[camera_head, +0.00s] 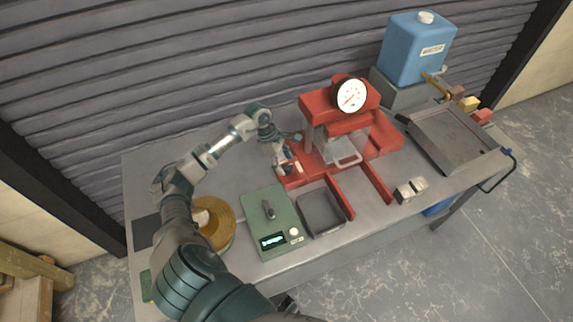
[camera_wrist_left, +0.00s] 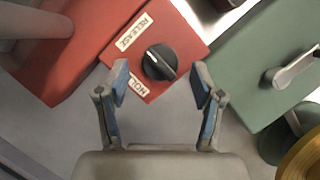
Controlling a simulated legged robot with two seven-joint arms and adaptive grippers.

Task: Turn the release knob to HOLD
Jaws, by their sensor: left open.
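The black release knob (camera_wrist_left: 160,62) sits on a red block (camera_wrist_left: 185,35) in the left wrist view. A RELEASE label (camera_wrist_left: 134,31) is above left of it, and a label reading HOL, partly cut off from sight (camera_wrist_left: 137,84), is below left. The knob has a pale pointer line; which label it points to I cannot tell. My left gripper (camera_wrist_left: 161,84) is open and empty, its blue-padded fingertips apart on either side just below the knob, not touching it. In the head view my left gripper (camera_head: 287,160) is at the left of the red press (camera_head: 318,105) and hides the knob.
A green box (camera_head: 266,226) with a lever and display stands in front of the press. Beside it are a dark tray (camera_head: 322,212) and a brown-yellow roll (camera_head: 216,222). A blue water tank (camera_head: 415,52) stands at the back right. Small metal blocks (camera_head: 411,189) lie at the right front.

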